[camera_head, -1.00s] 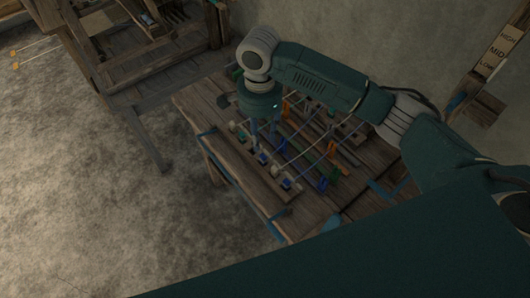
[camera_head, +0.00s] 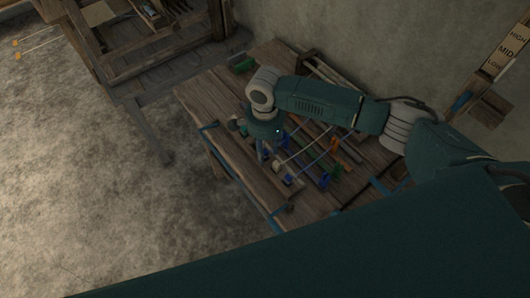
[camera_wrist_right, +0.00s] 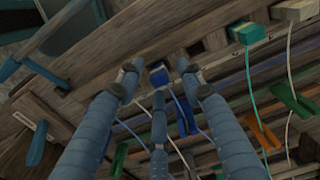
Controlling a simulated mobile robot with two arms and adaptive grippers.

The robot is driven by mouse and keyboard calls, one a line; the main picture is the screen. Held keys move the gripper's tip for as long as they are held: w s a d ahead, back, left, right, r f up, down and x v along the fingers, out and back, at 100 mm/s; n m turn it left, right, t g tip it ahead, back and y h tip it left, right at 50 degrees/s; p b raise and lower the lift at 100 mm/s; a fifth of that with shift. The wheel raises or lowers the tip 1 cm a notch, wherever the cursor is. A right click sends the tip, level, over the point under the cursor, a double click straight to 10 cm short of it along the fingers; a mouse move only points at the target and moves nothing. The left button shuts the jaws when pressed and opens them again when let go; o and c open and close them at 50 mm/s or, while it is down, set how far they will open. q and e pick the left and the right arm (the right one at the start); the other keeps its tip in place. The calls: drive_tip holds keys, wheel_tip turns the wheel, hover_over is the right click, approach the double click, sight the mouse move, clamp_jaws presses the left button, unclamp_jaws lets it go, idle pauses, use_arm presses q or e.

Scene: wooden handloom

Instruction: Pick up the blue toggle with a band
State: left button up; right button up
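In the right wrist view a small blue toggle (camera_wrist_right: 158,76) sits on the wooden table near the fingertips of my right gripper. A blue band appears to run from it toward the lower right. My right gripper (camera_wrist_right: 157,72) has its fingers spread, with the toggle between the tips. I cannot tell whether any finger touches it. In the head view my right gripper (camera_head: 266,151) points down over the row of toggles, and my arm hides part of that row. My left gripper is not in view.
A teal toggle (camera_wrist_right: 247,33) with a teal band and a pale wooden toggle (camera_wrist_right: 298,10) sit along the same row. The loom (camera_head: 150,62) stands behind, left.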

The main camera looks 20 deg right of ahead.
sight(265, 151)
drive_tip(key=shift+f, duration=0.45)
drive_tip(key=shift+c, duration=0.3)
drive_tip(key=c, duration=0.8)
drive_tip(key=shift+c, duration=0.2)
drive_tip(key=shift+r, duration=0.1)
wheel_tip(265, 151, up, 20)
drive_tip(key=b, duration=0.2)
